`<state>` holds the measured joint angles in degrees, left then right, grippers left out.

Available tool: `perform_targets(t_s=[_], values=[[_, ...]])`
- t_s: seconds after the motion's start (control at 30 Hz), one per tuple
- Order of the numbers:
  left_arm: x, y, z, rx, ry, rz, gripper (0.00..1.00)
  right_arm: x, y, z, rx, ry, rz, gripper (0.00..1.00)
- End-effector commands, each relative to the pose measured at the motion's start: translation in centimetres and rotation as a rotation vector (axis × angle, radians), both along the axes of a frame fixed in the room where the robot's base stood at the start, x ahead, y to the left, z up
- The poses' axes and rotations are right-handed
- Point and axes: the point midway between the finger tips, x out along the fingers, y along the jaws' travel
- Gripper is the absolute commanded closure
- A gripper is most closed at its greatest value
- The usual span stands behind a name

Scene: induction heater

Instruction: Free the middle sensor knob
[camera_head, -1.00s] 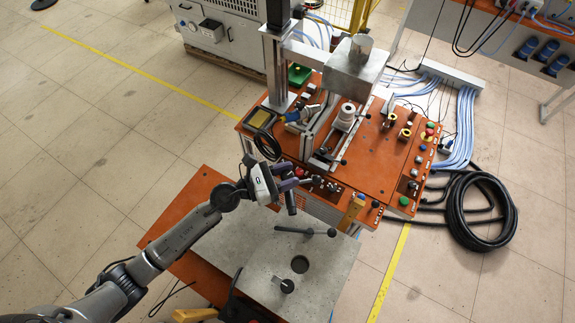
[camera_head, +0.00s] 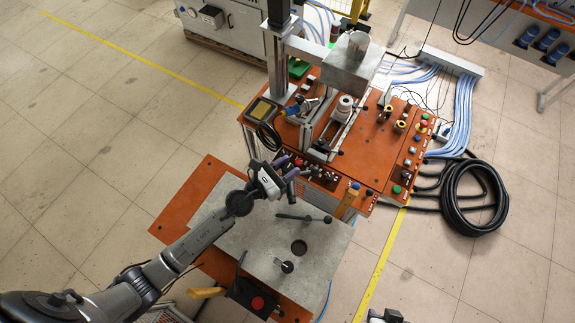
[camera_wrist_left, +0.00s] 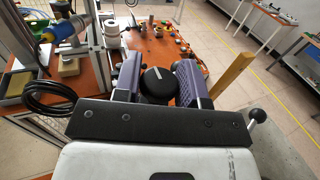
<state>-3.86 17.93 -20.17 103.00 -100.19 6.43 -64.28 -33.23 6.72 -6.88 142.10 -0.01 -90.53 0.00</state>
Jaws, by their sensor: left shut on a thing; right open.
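My left gripper (camera_head: 289,178) is at the front edge of the orange machine bench, by a row of small knobs and buttons (camera_head: 322,175). In the left wrist view, a round black knob (camera_wrist_left: 157,84) with a white pointer line sits between the purple fingers of my left gripper (camera_wrist_left: 158,88). The fingers are shut on it. I cannot tell whether the knob is still attached to the panel. My right gripper (camera_head: 388,316) shows only in part at the bottom edge of the head view; it is open, away from the panel.
A grey plate (camera_head: 325,262) with a round hole and black levers lies below the left gripper. A red button box (camera_head: 257,302) is near the plate's front. Coiled black cable (camera_head: 472,198) lies on the floor.

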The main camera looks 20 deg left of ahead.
Motion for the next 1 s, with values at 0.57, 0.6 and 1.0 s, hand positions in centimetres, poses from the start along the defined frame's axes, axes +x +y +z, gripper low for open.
perform_targets(t_s=[0.57,0.6,1.0], values=[[0.0,0.0,0.0,0.000,0.000,0.000,0.40,0.0,0.0,0.0,0.000,0.000,0.000,0.57],[0.0,0.0,0.0,0.000,0.000,0.000,0.40,0.0,0.0,0.0,0.000,0.000,0.001,0.57],[-2.7,1.5,-0.3,0.001,0.003,-0.002,0.40,0.0,-0.2,-0.7,-0.008,0.000,0.006,0.57]])
